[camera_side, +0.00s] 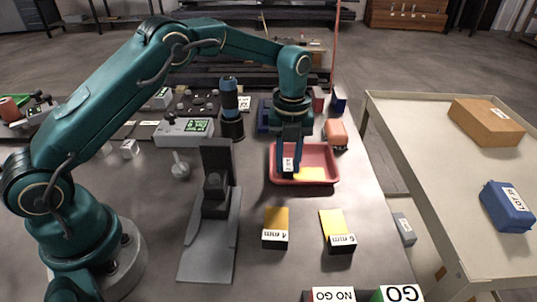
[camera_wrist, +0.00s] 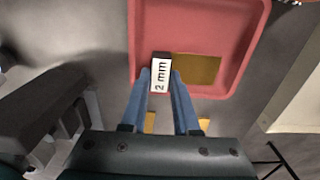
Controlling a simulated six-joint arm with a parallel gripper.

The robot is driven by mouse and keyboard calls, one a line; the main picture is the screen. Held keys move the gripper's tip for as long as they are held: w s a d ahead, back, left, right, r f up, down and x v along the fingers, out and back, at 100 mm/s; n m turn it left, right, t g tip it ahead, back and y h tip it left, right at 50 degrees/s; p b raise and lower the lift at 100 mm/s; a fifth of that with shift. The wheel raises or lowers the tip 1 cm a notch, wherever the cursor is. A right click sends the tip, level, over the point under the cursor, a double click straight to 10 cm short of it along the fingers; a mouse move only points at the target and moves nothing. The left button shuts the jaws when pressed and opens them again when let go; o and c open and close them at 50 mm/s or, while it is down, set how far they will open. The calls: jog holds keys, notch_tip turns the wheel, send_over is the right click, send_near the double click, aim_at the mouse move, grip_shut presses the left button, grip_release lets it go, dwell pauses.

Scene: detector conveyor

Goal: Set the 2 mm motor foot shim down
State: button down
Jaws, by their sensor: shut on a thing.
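The 2 mm motor foot shim has a dark tab with a white "2 mm" label (camera_wrist: 160,77) and a gold plate that extends to the right of it in the wrist view (camera_wrist: 200,68). In the side view its yellow plate (camera_side: 310,174) shows inside the red tray (camera_side: 330,151). The tray also shows in the wrist view (camera_wrist: 200,20). My gripper (camera_wrist: 160,73) is shut on the tab, one blue finger on each side. In the side view my gripper (camera_side: 289,174) points down into the tray. I cannot tell whether the shim touches the tray floor.
The 4 mm shim (camera_side: 276,220) and 6 mm shim (camera_side: 334,225) lie in front of the tray. A grey stand (camera_side: 208,250) is to the left. An orange part (camera_side: 336,133) sits behind the tray's right corner. A side table (camera_side: 420,140) stands right.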

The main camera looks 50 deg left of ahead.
jog(key=c, duration=0.9)
grip_release()
jog(key=shift+f, duration=0.15)
